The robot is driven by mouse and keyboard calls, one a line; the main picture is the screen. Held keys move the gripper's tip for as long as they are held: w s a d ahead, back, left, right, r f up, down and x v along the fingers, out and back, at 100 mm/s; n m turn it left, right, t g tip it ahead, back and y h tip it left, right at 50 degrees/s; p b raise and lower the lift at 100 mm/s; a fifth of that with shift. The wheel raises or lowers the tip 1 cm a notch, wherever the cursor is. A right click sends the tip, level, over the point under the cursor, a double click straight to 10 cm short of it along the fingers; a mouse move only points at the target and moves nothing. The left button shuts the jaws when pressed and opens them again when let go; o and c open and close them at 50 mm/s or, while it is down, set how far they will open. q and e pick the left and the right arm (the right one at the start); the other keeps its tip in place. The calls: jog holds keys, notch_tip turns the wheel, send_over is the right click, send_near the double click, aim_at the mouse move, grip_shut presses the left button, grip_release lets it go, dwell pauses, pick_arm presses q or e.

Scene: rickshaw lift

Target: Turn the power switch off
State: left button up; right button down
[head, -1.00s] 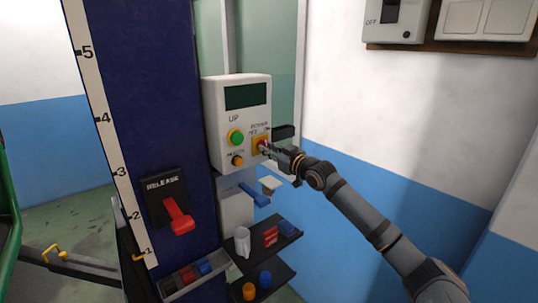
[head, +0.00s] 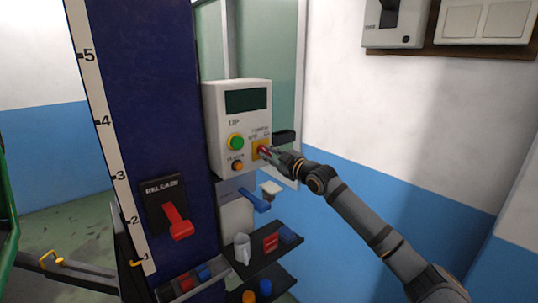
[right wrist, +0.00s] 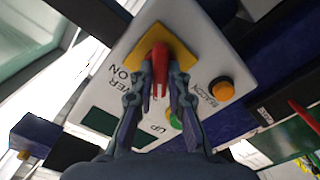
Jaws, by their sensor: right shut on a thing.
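The power switch is a red knob on a yellow plate (head: 261,149) on the white control box (head: 224,130). In the right wrist view the red knob (right wrist: 159,58) stands between the fingertips of my right gripper (right wrist: 160,72), which is shut on it. The word ON shows beside the yellow plate (right wrist: 178,42). In the head view my right gripper (head: 270,153) reaches the box from the right and partly hides the knob. My left gripper is not in view.
A green button (head: 236,142) and an orange button (head: 238,166) sit left of the switch. A red release lever (head: 177,222) is on the blue column (head: 140,120). Shelves with small items (head: 262,256) stand below the box. A grey switch box (head: 395,20) hangs upper right.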

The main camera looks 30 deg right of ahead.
jog(key=shift+f, duration=0.1)
jog(key=c, duration=1.3)
grip_release()
jog(key=shift+w+d, duration=0.1)
notch_tip(320, 180, up, 10)
jog(key=shift+r, duration=0.1)
